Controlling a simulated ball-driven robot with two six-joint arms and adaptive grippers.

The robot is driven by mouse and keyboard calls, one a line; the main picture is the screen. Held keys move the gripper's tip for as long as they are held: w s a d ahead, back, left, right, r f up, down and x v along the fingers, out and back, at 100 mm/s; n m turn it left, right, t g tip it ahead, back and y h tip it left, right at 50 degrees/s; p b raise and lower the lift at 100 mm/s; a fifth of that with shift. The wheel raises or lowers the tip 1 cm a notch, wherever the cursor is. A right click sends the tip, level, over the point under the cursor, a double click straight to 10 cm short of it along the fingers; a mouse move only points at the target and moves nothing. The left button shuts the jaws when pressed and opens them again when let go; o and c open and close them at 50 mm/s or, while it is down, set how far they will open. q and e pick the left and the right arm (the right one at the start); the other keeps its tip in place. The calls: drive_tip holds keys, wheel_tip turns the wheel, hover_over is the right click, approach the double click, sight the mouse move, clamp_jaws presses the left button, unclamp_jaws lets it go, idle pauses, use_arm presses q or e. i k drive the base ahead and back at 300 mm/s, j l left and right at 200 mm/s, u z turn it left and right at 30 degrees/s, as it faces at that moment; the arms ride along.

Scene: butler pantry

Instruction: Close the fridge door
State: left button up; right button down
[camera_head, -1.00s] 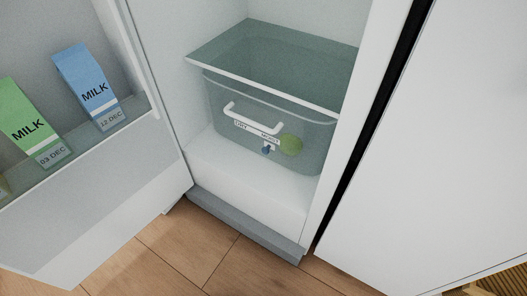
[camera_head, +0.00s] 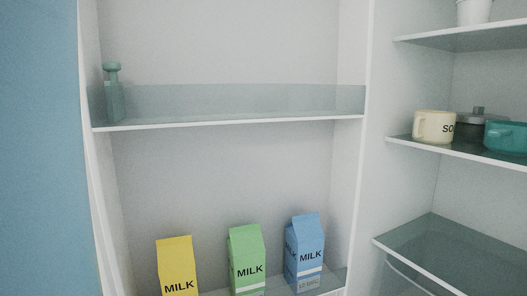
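The fridge door (camera_head: 228,160) stands open, its inner side facing me across the left and middle of the head view. Its lower shelf holds a yellow milk carton (camera_head: 177,268), a green milk carton (camera_head: 246,262) and a blue milk carton (camera_head: 304,255). A green bottle (camera_head: 113,95) stands at the left end of its upper shelf. The fridge interior (camera_head: 410,90) is open on the right. The door's outer handle is not visible. Neither gripper is in view.
Inside the fridge, a cream mug (camera_head: 433,126), a dark pot (camera_head: 476,122) and a teal pot (camera_head: 506,137) stand on the middle shelf. A white container (camera_head: 474,11) is above. A blue wall (camera_head: 38,150) lies beyond the door at left.

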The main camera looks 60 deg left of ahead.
sight(239, 113)
drive_tip(key=k+j+z, duration=0.2)
drive_tip(key=j, duration=0.45)
drive_tip(key=k+j+z, duration=0.15)
drive_tip(key=k+j, duration=0.25)
drive_tip(key=j, duration=0.2)
drive_tip(key=k+j+z, duration=0.2)
drive_tip(key=k+j, duration=0.15)
drive_tip(key=j, duration=0.2)
drive_tip(key=k+j+z, duration=0.2)
drive_tip(key=k+j, duration=0.15)
drive_tip(key=j, duration=0.15)
